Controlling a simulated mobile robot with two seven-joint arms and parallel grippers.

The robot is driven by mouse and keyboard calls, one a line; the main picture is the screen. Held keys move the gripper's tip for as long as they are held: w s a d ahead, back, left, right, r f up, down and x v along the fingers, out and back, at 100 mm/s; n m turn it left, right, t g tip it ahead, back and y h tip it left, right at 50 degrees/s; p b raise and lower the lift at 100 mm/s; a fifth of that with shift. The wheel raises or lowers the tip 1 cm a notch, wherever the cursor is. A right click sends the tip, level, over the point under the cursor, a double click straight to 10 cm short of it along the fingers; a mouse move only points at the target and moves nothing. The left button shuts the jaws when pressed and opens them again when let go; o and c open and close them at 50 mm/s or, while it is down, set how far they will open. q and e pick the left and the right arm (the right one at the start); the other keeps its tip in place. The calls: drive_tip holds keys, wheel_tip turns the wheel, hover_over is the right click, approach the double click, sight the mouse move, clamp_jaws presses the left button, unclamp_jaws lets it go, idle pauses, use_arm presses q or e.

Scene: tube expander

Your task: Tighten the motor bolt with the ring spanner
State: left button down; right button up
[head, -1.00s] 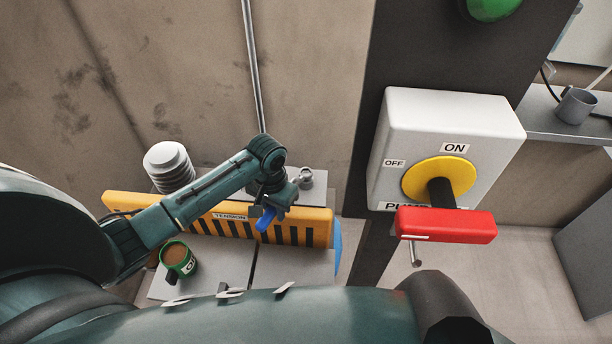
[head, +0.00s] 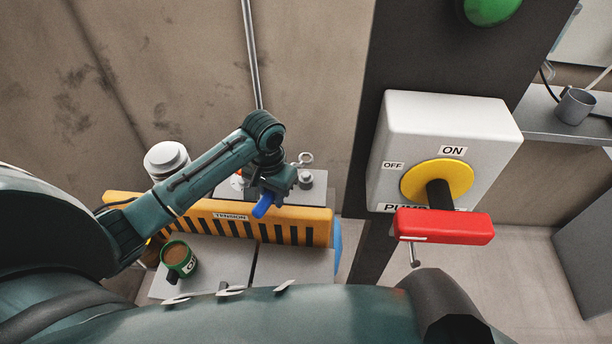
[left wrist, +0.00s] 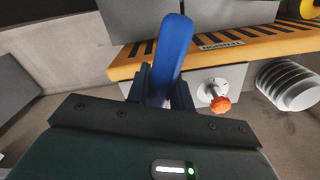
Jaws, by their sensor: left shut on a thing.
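My left gripper (head: 273,186) is shut on the blue handle (head: 263,205) of the ring spanner, above the yellow guard. The handle also shows between the fingers in the left wrist view (left wrist: 172,60). The spanner's silver ring end (head: 304,158) sticks out to the right of the gripper. A small grey bolt head (head: 305,177) stands on the grey block just below the ring in the head view. The ring looks apart from it, though the depth gap is hard to judge. The ring end and bolt are not visible in the left wrist view. My right gripper is not in view.
The yellow striped guard (head: 190,212) marked TENSION runs in front. An orange-red knob (left wrist: 220,104) and a ribbed cylinder (left wrist: 290,84) stand near it. A switch box (head: 455,120) with a red handle (head: 445,226) is at right.

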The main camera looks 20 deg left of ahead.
use_arm(q)
drive_tip(key=shift+r, duration=1.65)
